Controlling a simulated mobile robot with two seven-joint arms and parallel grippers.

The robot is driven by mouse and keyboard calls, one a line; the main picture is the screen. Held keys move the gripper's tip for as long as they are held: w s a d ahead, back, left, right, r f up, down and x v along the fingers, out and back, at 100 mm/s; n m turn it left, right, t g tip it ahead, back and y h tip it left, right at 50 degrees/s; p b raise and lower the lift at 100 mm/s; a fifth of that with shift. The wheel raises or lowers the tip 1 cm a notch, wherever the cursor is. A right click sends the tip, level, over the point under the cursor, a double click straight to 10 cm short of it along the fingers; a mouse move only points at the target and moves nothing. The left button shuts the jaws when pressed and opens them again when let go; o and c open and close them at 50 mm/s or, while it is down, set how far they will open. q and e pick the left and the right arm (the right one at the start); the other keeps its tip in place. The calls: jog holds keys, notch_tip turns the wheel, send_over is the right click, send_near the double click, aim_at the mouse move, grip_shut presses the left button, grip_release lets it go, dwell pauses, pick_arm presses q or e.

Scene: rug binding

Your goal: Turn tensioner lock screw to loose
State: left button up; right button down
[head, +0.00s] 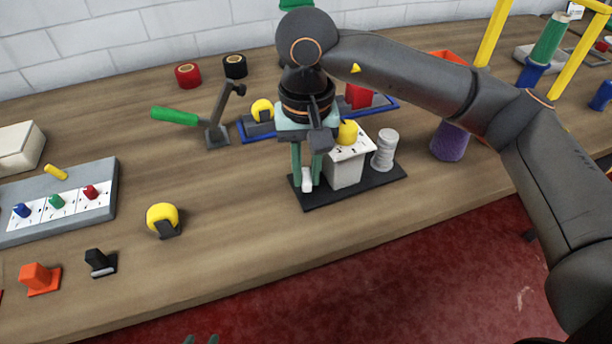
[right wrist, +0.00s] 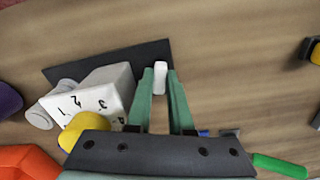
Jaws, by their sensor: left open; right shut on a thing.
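The tensioner has a dark base plate (head: 375,183), a white box (head: 346,168) with a numbered face, and a yellow knob (head: 347,133) on top. A small white piece (head: 307,179), which looks like the lock screw, stands at the left end of the plate. My right gripper (head: 307,178) points down and is shut on this piece. In the right wrist view, the white piece (right wrist: 160,76) shows between the green fingertips, and the box (right wrist: 95,97) stands beside them.
A white ribbed spool (head: 384,149) stands on the plate's right side. A green-handled lever (head: 190,118) and a blue tray (head: 246,129) stand behind. A yellow roll (head: 163,219) and a grey switch panel (head: 62,197) are to the left. The table's front edge is close.

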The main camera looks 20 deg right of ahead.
jog(key=shift+n, duration=0.4)
jog(key=c, duration=0.8)
grip_release()
